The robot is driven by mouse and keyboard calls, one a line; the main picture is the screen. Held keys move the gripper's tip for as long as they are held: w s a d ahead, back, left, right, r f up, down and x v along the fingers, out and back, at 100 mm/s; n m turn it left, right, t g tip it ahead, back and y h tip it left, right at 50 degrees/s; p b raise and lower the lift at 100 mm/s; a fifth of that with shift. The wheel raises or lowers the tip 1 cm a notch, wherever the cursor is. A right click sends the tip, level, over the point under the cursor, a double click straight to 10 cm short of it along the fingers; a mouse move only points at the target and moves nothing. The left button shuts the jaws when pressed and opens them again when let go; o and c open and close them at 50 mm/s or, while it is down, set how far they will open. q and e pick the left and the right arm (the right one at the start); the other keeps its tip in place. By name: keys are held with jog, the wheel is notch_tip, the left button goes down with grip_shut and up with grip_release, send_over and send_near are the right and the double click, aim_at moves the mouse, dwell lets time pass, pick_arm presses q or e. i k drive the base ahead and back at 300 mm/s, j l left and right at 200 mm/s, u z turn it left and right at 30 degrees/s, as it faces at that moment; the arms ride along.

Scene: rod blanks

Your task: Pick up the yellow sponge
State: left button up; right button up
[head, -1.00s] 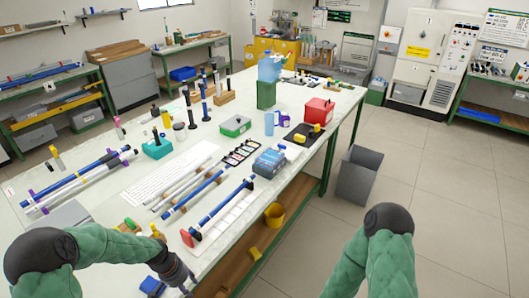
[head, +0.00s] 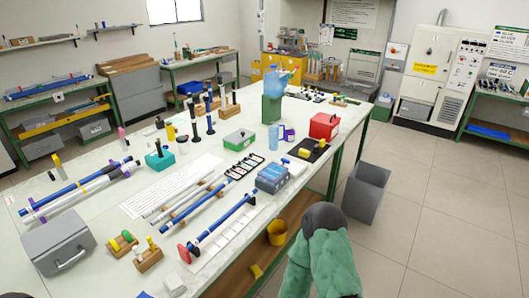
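Small yellow pieces (head: 304,152) lie on a black mat towards the right side of the long table; they are too small for me to tell whether one is a sponge. Another yellow block (head: 257,271) lies on the wooden lower shelf under the table's near right edge, and it could be a sponge too. Neither gripper shows in the head view.
Blue and white rods (head: 217,224) lie along the table (head: 105,245). A grey case (head: 58,246) stands at the near left and a red box (head: 324,126) at the right. A grey bin (head: 366,191) stands on the floor. A yellow bucket (head: 277,232) is on the lower shelf.

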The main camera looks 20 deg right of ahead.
aim_at(303, 152)
jog(key=i+l+u, duration=0.15)
jog(key=l+u, duration=0.25)
jog(key=l, duration=0.15)
jog(key=l+u, duration=0.4)
jog(key=l, duration=0.2)
jog(key=l+u, duration=0.4)
jog(key=l, duration=0.25)
